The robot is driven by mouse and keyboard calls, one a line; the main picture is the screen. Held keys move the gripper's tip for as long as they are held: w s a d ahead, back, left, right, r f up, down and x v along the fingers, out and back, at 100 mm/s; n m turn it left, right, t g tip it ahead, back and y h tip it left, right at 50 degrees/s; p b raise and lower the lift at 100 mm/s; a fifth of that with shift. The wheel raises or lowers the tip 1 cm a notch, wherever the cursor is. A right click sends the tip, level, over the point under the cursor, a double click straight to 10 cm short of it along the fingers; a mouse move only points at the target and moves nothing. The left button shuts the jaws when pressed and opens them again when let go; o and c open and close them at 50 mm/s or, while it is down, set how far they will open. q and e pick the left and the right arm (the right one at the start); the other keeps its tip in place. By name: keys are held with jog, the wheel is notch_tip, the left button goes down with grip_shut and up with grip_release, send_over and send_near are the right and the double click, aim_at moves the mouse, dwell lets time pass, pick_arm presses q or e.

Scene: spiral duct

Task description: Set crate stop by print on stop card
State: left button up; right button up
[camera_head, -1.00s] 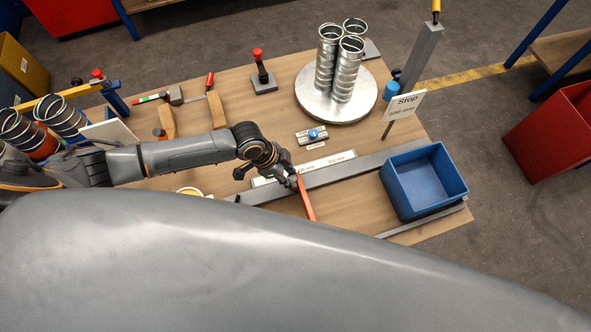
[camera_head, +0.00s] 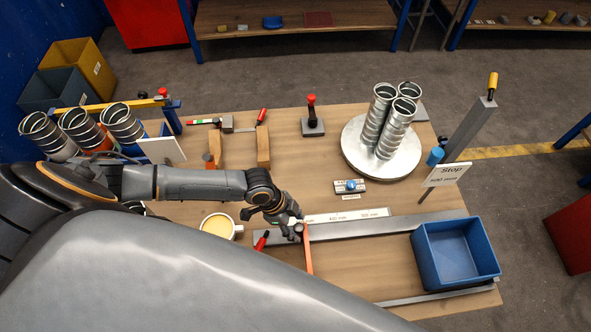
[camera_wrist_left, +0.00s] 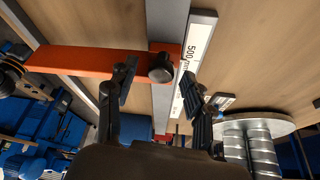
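The orange crate stop (camera_head: 308,258) lies across the grey rail (camera_head: 350,232), its long arm toward the table's front. In the left wrist view the stop (camera_wrist_left: 75,62) has a dark round knob (camera_wrist_left: 161,67). My left gripper (camera_head: 294,229) is at the stop's rail end; in the wrist view its fingers (camera_wrist_left: 160,82) are apart on either side of the knob, with gaps. The white scale strip (camera_head: 345,216) runs along the rail; "500" shows on it (camera_wrist_left: 191,54) beside the knob. The white stop card (camera_head: 446,175) reads "Stop" with a small mm figure, hard to read. My right gripper is out of view.
A blue crate (camera_head: 480,276) stands at the rail's right. A round plate (camera_head: 352,152) with metal ducts is behind.

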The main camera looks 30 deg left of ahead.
pick_arm(q)
jog(key=v, duration=1.2)
dwell(0.3)
